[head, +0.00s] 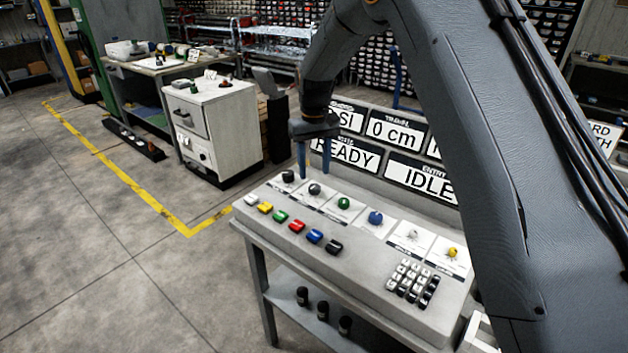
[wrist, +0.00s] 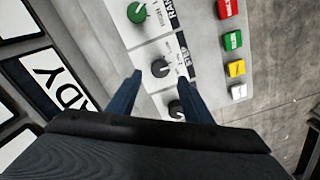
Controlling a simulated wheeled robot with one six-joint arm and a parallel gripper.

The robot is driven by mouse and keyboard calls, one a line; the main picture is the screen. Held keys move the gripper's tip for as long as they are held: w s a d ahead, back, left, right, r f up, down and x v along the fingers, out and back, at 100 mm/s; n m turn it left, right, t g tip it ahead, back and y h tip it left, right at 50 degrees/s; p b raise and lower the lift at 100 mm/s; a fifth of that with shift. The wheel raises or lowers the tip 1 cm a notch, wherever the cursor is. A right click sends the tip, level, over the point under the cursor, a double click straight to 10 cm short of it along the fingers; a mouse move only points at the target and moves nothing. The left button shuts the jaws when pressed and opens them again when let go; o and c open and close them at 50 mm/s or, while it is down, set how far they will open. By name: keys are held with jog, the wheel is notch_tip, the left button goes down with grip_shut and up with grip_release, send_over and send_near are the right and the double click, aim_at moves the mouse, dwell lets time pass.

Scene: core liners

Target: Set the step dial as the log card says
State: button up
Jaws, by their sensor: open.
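A row of dials runs along the console (head: 340,262): black (head: 288,176), dark grey (head: 315,189), green (head: 343,203), blue (head: 375,218), white (head: 412,235) and yellow (head: 451,252). My gripper (head: 314,174) points down over the dark grey dial, open and empty. In the wrist view, the dark grey dial (wrist: 160,69) shows between the fingertips (wrist: 159,75), and the black dial (wrist: 176,108) lies nearer the palm between the fingers. The green dial (wrist: 137,12) is beyond. A partly cut-off sign (head: 606,134) shows at the right edge; I cannot tell if it is the log card.
Coloured buttons (head: 297,226) line the console front, with a keypad (head: 412,281) at right. Display panels (head: 345,152) stand behind the dials, reading "READY", "IDLE" and "0 cm". A cabinet (head: 213,130) stands behind left. The floor at left is clear.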

jog(key=shift+r, duration=1.3)
